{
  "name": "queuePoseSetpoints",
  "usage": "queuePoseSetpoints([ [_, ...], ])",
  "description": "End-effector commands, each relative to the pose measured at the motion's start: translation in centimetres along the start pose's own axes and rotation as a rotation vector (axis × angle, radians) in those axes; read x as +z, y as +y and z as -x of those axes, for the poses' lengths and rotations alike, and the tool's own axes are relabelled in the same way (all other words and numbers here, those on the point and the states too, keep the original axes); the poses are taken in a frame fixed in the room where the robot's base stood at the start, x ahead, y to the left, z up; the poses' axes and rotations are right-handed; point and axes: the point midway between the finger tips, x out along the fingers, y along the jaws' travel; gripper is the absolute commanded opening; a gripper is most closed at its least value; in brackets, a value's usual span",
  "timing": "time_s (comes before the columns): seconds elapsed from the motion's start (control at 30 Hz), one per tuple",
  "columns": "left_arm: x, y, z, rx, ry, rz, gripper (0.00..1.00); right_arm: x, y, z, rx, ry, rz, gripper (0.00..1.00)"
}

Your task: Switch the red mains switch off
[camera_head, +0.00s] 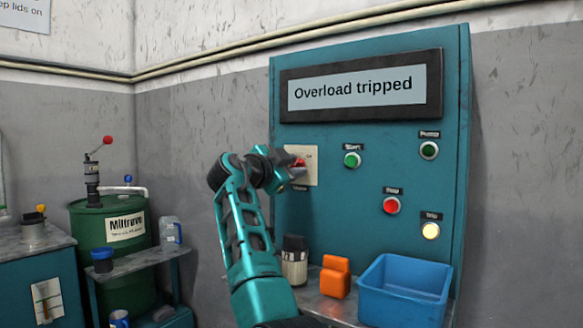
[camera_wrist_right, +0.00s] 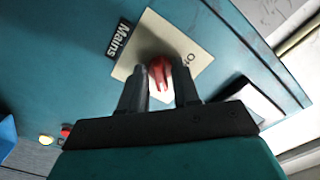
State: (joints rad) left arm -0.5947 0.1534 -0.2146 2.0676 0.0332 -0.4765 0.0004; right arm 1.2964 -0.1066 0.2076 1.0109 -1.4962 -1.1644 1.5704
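The red mains switch (camera_head: 300,162) sits on a cream plate (camera_head: 312,154) at the left of the teal control panel. In the right wrist view its red handle (camera_wrist_right: 160,72) lies between my two fingertips, beside the "Mains" label (camera_wrist_right: 120,38). My right gripper (camera_head: 297,172) is at the switch, its fingers apart on either side of the handle. Some pale plate shows between the fingers and the handle, and firm contact is not visible. In the head view my gripper hides part of the switch. The panel's display (camera_head: 353,87) reads "Overload tripped". My left gripper is not in view.
The panel also carries a green start button (camera_head: 352,160), a red stop button (camera_head: 391,205), a dark green pump light (camera_head: 429,150) and a lit yellow trip light (camera_head: 431,231). A blue bin (camera_head: 404,292) and an orange block (camera_head: 335,277) stand on the shelf below.

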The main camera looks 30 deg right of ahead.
Motion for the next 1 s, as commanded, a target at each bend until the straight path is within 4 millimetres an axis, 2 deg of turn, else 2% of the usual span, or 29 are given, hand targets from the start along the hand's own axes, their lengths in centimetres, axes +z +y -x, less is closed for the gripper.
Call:
queuePoseSetpoints([
  [0.03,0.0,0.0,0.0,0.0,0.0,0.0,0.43,0.0,0.0,0.0,0.0,0.0,0.0,0.26],
  [0.3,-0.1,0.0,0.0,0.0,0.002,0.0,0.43,0.0,0.0,0.0,0.0,0.0,0.001,0.0],
  [0.67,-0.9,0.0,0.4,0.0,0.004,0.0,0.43,-0.1,-0.1,0.0,0.001,0.001,0.066,0.0],
  [1.0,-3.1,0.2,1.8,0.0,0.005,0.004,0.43,-0.2,-0.2,0.0,0.002,0.001,0.322,0.0],
])
